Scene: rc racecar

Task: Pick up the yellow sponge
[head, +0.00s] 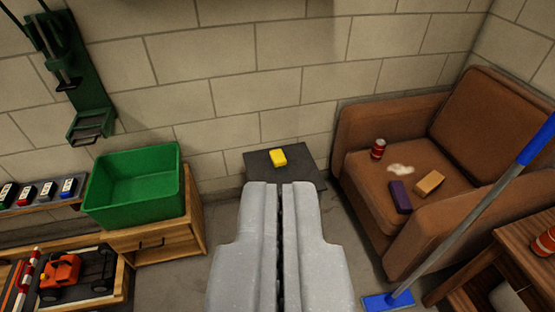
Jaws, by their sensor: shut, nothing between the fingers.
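The yellow sponge (278,158) is a small bright block lying on top of a dark, low stand (312,172) against the block wall. My gripper (280,186) points forward from the bottom middle of the head view. Its two grey fingers are closed together with only a thin dark seam between them, and they hold nothing. The fingertips appear just below the sponge in the picture and overlap the front of the stand. The sponge is fully in view, apart from the fingers. How far the fingertips are from it in depth I cannot tell.
A green bin (135,190) sits on a wooden cabinet (160,238) to the left. A brown armchair (350,130) stands at right, holding a can (378,148), a purple block (400,197) and a tan block (429,183). A blue-ended mop (450,225) leans before it.

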